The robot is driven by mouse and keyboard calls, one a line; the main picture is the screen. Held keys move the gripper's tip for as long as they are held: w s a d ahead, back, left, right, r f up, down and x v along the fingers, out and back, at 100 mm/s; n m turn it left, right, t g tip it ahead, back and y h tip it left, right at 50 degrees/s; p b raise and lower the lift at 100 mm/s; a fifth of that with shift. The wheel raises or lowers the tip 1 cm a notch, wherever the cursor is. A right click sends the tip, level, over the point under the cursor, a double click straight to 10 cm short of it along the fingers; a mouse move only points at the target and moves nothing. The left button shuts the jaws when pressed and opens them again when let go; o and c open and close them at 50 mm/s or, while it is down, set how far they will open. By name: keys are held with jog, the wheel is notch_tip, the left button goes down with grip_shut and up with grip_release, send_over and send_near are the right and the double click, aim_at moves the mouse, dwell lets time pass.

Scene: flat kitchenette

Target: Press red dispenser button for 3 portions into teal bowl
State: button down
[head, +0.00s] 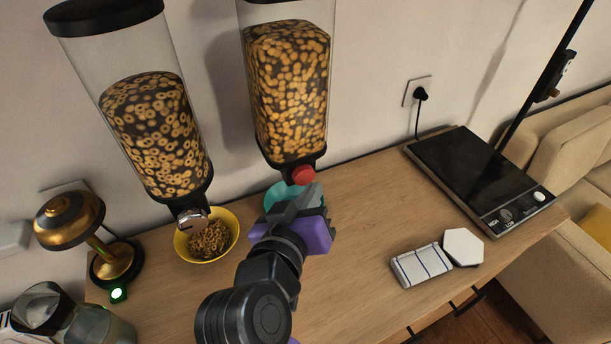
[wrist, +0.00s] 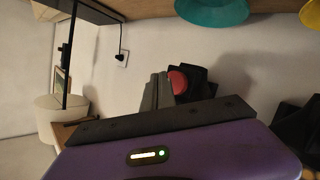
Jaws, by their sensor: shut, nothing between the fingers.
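The red dispenser button (head: 303,175) is at the base of the right-hand dispenser (head: 289,90), a clear container holding small yellow-brown cereal pieces. The teal bowl (head: 277,192) stands below it, partly hidden by my gripper, so its contents cannot be seen. My gripper (head: 313,193) is shut and empty, with its fingertips just below and in front of the button. In the wrist view, the shut fingers (wrist: 158,91) are right beside the red button (wrist: 178,82); I cannot tell whether they touch. The teal bowl (wrist: 211,10) shows at the top edge there.
A left-hand dispenser (head: 155,135) of ring cereal stands over a yellow bowl (head: 228,220) holding rings. A brass lamp (head: 70,220) is at left. A black hob (head: 470,170), folded cloth (head: 421,266) and white hexagonal piece (head: 463,246) lie at right. The counter (head: 355,215) between is clear.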

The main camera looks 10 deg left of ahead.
jog(key=shift+w, duration=0.1)
jog(key=shift+w+a, duration=0.25)
jog(key=shift+w+a, duration=0.35)
jog(key=shift+w, duration=0.2)
dwell(1.2)
dwell(0.3)
jog(key=shift+s+d, duration=0.6)
jog(key=shift+s, duration=0.3)
jog(key=shift+s+d+p, duration=0.4)
jog(key=shift+s+d, duration=0.3)
jog(key=shift+s, duration=0.35)
jog(key=shift+s+d+p, duration=0.35)
jog(key=shift+s+d, duration=0.35)
jog(key=shift+s, duration=0.35)
